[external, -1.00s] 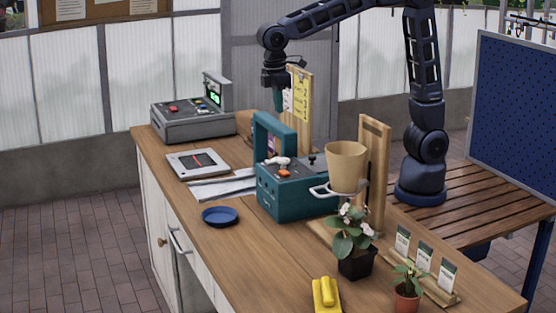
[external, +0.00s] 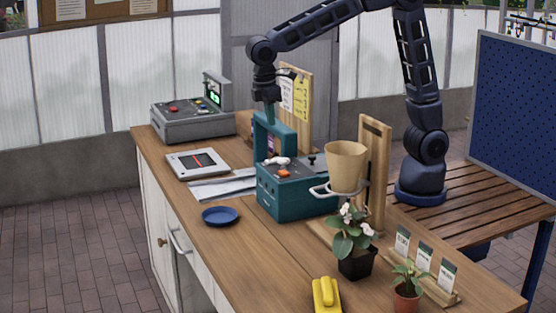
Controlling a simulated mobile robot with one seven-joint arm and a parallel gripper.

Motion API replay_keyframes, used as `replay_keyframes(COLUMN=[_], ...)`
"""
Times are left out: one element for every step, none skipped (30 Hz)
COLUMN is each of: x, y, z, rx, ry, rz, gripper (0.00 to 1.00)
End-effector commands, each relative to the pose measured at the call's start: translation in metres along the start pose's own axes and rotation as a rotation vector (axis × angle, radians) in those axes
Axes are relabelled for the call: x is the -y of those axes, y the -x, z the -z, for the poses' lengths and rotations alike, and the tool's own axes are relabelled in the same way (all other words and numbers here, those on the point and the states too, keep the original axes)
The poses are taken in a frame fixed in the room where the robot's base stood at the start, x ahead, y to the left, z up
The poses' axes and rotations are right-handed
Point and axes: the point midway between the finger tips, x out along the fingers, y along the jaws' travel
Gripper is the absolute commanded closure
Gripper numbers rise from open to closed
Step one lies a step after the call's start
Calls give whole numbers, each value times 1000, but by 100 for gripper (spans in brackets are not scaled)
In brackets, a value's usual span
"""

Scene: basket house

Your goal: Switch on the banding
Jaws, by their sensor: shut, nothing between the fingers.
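The banding machine looks to be the teal box (external: 290,197) with an upright teal arch (external: 259,140) at its left end, standing on the wooden counter. On its top are an orange-red button (external: 284,174), a white lever-like part (external: 277,161) and a small black knob (external: 312,160). My gripper (external: 269,112) points down just over the top of the arch. It is shut and holds nothing. I cannot tell whether its tips touch the arch. The button and white part lie lower and to the right of the gripper.
A wooden stand holds a tan pot (external: 345,165) right of the box. A board with a yellow sheet (external: 302,98) stands behind the gripper. A grey scale (external: 190,118), flat pad (external: 197,163), blue dish (external: 220,216) and plants (external: 354,243) are also on the counter (external: 260,265).

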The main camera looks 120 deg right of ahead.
Motion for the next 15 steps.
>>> replay_keyframes(x=[0, 0, 0, 0, 0, 0, 0, 0, 0, 0, 0, 0, 0, 0, 0], y=[-10, -15, -22, -28, -33, -40, -46, -51, -58, -63, -68, -74, -79, -84, -89], z=[-1, 0, -1, -1, 0, -1, -1, -1, 0, 0, -1, -1, 0, -1, -1], rx=[4, 3, 4, 4, 3, 4, 4, 4, 4, 3, 4, 3, 2, 3, 3], ry=[0, 0, 0, 0, 0, 0, 0, 0, 0, 0, 0, 0, 0, 0, 0], rz=[1, 0, 0, 0, 0, 0, 1, 0, 1, 0, 0, 0, 0, 0, 0], gripper=[100, 100, 100, 100, 100, 100, 100, 100, 100, 100, 100, 100, 100, 100, 100])
